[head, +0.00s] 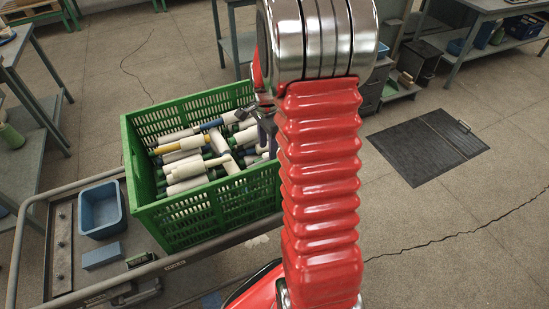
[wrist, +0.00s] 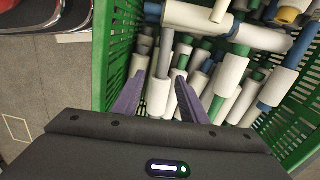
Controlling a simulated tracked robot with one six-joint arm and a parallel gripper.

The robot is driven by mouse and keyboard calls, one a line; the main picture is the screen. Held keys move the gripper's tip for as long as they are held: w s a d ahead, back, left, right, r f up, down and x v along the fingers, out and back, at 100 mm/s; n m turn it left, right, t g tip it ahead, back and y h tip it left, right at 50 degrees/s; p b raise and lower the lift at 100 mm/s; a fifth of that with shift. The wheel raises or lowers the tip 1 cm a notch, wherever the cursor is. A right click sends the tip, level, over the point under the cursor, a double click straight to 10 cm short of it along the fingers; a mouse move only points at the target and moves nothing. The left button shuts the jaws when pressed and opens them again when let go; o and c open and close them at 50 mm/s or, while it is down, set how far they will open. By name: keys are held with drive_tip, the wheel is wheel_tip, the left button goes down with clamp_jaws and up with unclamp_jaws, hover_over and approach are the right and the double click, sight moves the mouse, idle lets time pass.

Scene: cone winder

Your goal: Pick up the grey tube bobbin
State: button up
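Many bobbins (head: 190,165) with white yarn lie jumbled in a green crate; tube ends in blue, green and yellow show. A white bobbin (wrist: 160,94) shows between the fingers, not visibly gripped. In the head view my gripper (head: 266,122) is at the crate's right side, partly hidden by my arm.
The green crate (head: 205,219) has slatted walls and stands on a grey cart. Beside it are a blue bin (head: 100,208) and a blue-grey block (head: 101,256). Workbenches stand around. A dark floor hatch (head: 428,146) lies to the right, with open floor around it.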

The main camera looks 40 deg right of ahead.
sight(267, 159)
drive_tip(key=shift+f, duration=0.55)
drive_tip(key=shift+f, duration=0.1)
drive_tip(key=shift+w+a+f, duration=0.1)
drive_tip(key=shift+w+f, duration=0.05)
drive_tip(key=shift+f, duration=1.1)
drive_tip(key=shift+w+a+f, duration=0.1)
drive_tip(key=shift+f, duration=1.15)
drive_tip(key=shift+c, duration=0.4)
drive_tip(key=c, duration=0.6)
